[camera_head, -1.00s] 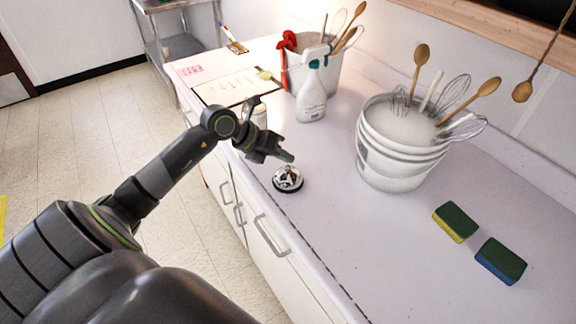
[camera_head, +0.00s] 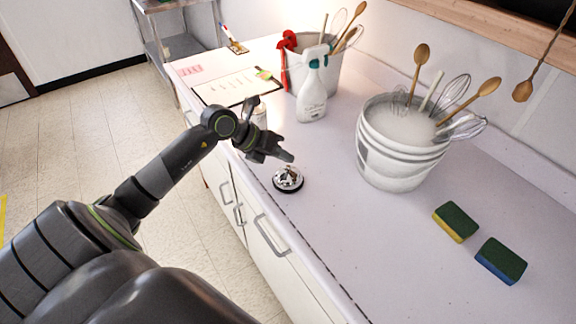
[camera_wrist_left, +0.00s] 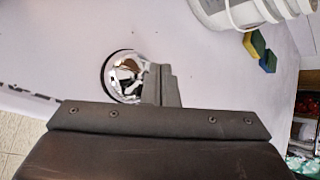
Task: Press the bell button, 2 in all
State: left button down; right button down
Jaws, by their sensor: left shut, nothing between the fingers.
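The bell (camera_head: 288,179) is a shiny chrome dome on a dark round base, standing on the white counter near its front edge. My left gripper (camera_head: 289,157) is shut and empty. In the head view its fingertips show just above the bell in the picture. In the left wrist view the bell (camera_wrist_left: 124,77) lies beside the shut fingers (camera_wrist_left: 162,84), which overlap its right side. I cannot tell whether the fingertips touch it; they look apart in the head view. The bell's button is too small to make out. My right gripper is not in view.
A spray bottle (camera_head: 312,92) and a utensil bucket (camera_head: 296,72) stand behind the gripper. A larger white bucket (camera_head: 392,163) with whisks and spoons stands right of the bell. Two sponges (camera_head: 456,221) lie further right. A clipboard (camera_head: 228,88) lies at the far left. The counter around the bell is clear.

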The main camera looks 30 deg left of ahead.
pick_arm(q)
jog(key=shift+f+b, duration=0.3)
jog(key=shift+f, duration=0.1)
jog(key=shift+f+b, duration=0.5)
dwell(0.6)
jog(key=shift+r, duration=0.1)
jog(key=shift+r+p, duration=0.65)
jog(key=shift+r, duration=0.2)
notch_tip(320, 180, up, 5)
jog(key=p, duration=0.3)
dwell(0.9)
